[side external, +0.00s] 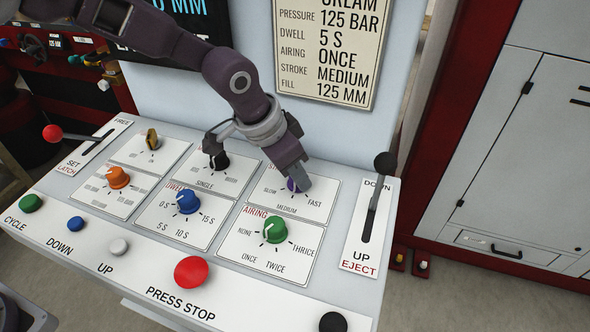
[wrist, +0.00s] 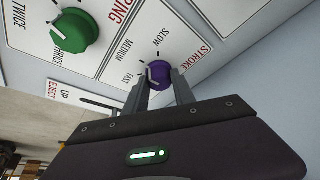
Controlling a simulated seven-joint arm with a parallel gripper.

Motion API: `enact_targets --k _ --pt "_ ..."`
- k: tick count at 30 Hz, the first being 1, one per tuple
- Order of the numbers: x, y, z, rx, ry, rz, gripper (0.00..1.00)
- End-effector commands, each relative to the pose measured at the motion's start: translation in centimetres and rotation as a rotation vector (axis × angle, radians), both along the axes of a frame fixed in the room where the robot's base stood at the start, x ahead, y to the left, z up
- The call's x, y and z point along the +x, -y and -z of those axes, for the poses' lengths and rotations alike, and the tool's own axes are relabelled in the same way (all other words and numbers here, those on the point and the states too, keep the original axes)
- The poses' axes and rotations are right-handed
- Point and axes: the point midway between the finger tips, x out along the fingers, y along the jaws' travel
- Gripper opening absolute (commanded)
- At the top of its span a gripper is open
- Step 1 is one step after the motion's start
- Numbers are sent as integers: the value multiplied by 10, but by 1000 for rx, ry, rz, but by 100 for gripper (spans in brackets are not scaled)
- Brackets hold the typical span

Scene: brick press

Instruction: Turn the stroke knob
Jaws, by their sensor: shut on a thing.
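The purple stroke knob (side external: 292,186) sits on its white plate, top right in the knob block, with SLOW, MEDIUM and FAST marks. My gripper (side external: 294,178) is down over it from above and covers much of it. In the wrist view the stroke knob (wrist: 158,72) lies between the two fingertips of my gripper (wrist: 158,80), which is shut on it. A white line shows on the knob's side toward MEDIUM and FAST; its exact setting is hard to tell. The recipe card (side external: 328,50) reads STROKE MEDIUM.
The green airing knob (side external: 275,230) is just below, the blue dwell knob (side external: 189,201) to the left, and a black knob (side external: 219,161) beside my wrist. The eject lever (side external: 378,190) stands at the right. A red press stop button (side external: 192,272) is at the front.

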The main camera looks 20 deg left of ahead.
Motion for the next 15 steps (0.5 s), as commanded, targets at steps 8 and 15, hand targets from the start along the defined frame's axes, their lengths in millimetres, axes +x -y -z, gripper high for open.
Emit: enact_targets --k 8,15 --pt "0 0 0 -1 1 -1 53" --pt "0 0 -1 -1 1 -1 53"
